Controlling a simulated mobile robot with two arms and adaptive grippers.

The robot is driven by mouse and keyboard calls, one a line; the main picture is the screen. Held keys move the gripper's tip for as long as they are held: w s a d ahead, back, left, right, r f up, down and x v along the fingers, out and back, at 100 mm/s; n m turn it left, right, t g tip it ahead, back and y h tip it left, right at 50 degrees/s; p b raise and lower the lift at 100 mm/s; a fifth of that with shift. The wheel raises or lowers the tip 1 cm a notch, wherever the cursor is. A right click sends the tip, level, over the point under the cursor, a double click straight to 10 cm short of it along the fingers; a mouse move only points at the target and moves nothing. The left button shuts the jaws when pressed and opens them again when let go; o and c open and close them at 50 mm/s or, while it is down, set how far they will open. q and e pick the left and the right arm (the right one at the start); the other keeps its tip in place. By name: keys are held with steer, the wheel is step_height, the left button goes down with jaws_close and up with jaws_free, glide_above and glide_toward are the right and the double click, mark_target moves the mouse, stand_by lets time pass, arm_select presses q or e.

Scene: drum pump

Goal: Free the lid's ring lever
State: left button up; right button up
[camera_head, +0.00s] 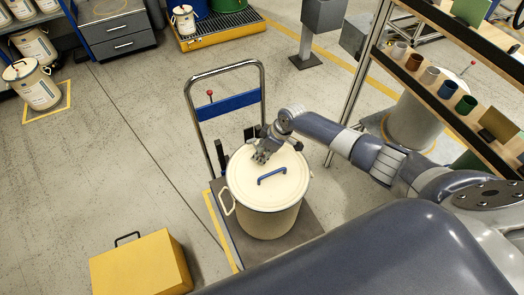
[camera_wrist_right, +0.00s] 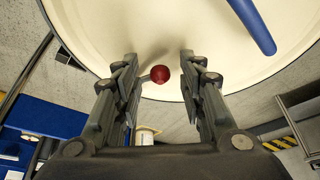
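A drum (camera_head: 262,222) with a cream lid (camera_head: 247,190) and a blue lid handle (camera_head: 272,175) stands on a cart. My right gripper (camera_head: 262,157) is over the lid's far edge. In the right wrist view my right gripper (camera_wrist_right: 158,60) is open. A red ball knob (camera_wrist_right: 160,74) on a short grey stem, apparently the ring lever's, appears between its fingers near the lid's rim. No firm grip on the knob shows. The lid (camera_wrist_right: 110,30) and its blue handle (camera_wrist_right: 253,25) show beyond. The rest of the lever is hidden by the fingers. My left gripper is out of view.
The cart's upright handle (camera_head: 228,69) stands behind the drum, with a red-knobbed rod (camera_head: 210,93) beside it. A shelf rack (camera_head: 440,80) with cups stands at right. A yellow box (camera_head: 140,265) sits at front left.

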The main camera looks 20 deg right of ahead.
jaws_close()
steer(key=shift+s, duration=0.1)
steer(key=shift+a, duration=0.1)
stand_by(0.3)
steer(key=shift+w+r+g+b, duration=0.4)
steer(key=shift+g+b, duration=0.3)
steer(key=shift+b, duration=0.35)
steer(key=w+r+g+b, duration=0.1)
steer(key=b, duration=0.4)
steer(key=r+g+b, duration=0.1)
steer(key=g+b, duration=0.1)
steer(key=b, duration=0.4)
steer(key=w+r+m+g+b, duration=0.1)
steer(key=g+b, duration=0.1)
steer(key=b, duration=0.4)
steer(key=shift+w+a, duration=0.1)
steer(key=shift+w, duration=0.2)
steer(key=shift+g, duration=0.3)
steer(key=shift+r, duration=0.1)
